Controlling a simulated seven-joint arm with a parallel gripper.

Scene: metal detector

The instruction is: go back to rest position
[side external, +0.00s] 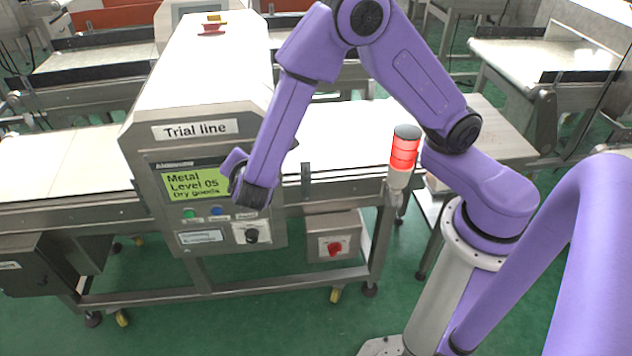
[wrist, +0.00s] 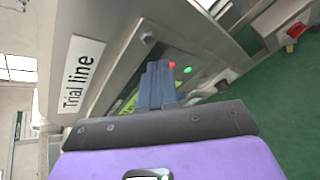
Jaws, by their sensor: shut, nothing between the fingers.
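My gripper (wrist: 158,72) is shut and empty, its two dark fingers side by side in the wrist view. It is in front of the control panel of the metal detector (side external: 200,75), whose label reads "Trial line". In the wrist view the fingers cover part of the yellow-green display (wrist: 130,104); I cannot tell the gap to the panel. In the side view the display (side external: 192,184) reads "Metal Level 05 Dry goods". My wrist hides the panel's right part there, and the fingers are not clearly visible.
A green button (side external: 189,213), a blue button (side external: 217,210) and a black knob (side external: 252,236) are on the panel. A lit red signal light (side external: 403,155) stands right of it. A box with a red switch (side external: 334,247) hangs under the conveyor. Green floor lies open in front.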

